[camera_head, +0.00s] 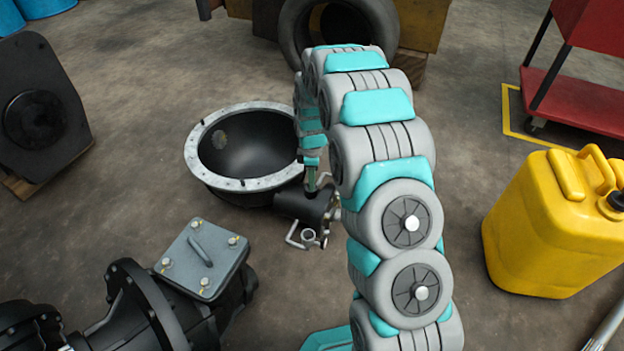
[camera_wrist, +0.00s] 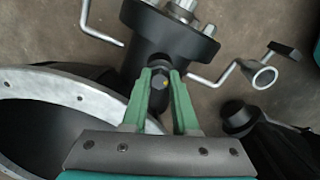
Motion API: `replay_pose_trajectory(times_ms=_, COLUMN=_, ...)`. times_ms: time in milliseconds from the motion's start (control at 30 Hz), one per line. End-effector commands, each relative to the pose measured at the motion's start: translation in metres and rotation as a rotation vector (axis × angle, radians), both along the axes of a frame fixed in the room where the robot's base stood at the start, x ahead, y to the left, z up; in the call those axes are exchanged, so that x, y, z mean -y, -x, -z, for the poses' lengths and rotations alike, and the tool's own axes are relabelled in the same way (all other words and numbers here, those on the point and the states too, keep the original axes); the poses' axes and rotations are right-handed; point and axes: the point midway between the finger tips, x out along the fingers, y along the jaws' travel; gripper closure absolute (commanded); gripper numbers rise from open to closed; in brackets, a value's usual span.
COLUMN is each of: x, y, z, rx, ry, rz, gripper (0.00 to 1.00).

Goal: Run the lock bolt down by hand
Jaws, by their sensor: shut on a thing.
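My gripper (camera_wrist: 162,76) points down over a black cylindrical housing (camera_wrist: 165,45) with a splined metal shaft end. In the head view my gripper (camera_head: 312,182) is small and partly behind my arm, over the same housing (camera_head: 300,207), and the bolt cannot be made out.
A black bell housing with a pale flange (camera_head: 205,170) lies directly beside the work. A bent metal crank (camera_wrist: 196,72) and a tube-ended lever (camera_wrist: 262,78) stick out nearby. A gearbox with a grey lid (camera_head: 205,262) is at the lower left, a yellow canister (camera_head: 545,225) at the right.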

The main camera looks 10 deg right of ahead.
Motion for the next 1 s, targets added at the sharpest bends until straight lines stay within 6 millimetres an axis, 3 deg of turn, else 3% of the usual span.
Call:
replay_pose_trajectory(times_ms=367, x=-0.0001, y=0.0013, z=-0.0016, rx=-0.003, ry=0.0, rz=0.156, gripper=1.0)
replay_pose_trajectory(times_ms=1000, x=-0.0012, y=0.0018, z=-0.0026, rx=0.002, ry=0.0, rz=0.75, gripper=1.0)
